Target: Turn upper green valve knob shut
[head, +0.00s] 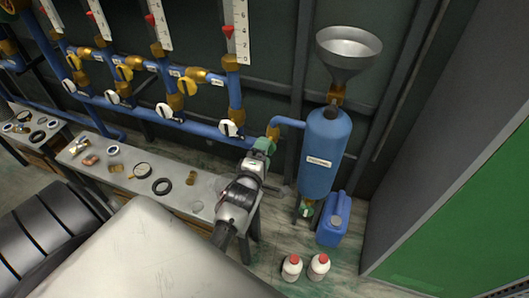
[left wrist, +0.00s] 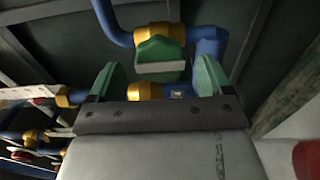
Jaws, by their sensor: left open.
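The upper green valve knob (left wrist: 160,50) sits on a brass fitting on the blue pipe, left of the blue tank. In the left wrist view its pale grip bar lies roughly level across the picture. My left gripper (left wrist: 158,78) is open, its green-padded fingers apart, one towards each side of the knob. I see no contact. In the head view my left gripper (head: 262,154) is at the pipe end and hides most of the knob. A second green valve knob (head: 306,210) is under the tank. My right gripper is in neither view.
The blue tank (head: 324,155) carries a metal funnel (head: 348,48). A blue jerrycan (head: 335,218) and two white bottles with red caps (head: 292,267) stand on the floor. A grey bench (head: 126,178) with rings and small fittings is at left, below blue pipes with several yellow-and-white valves.

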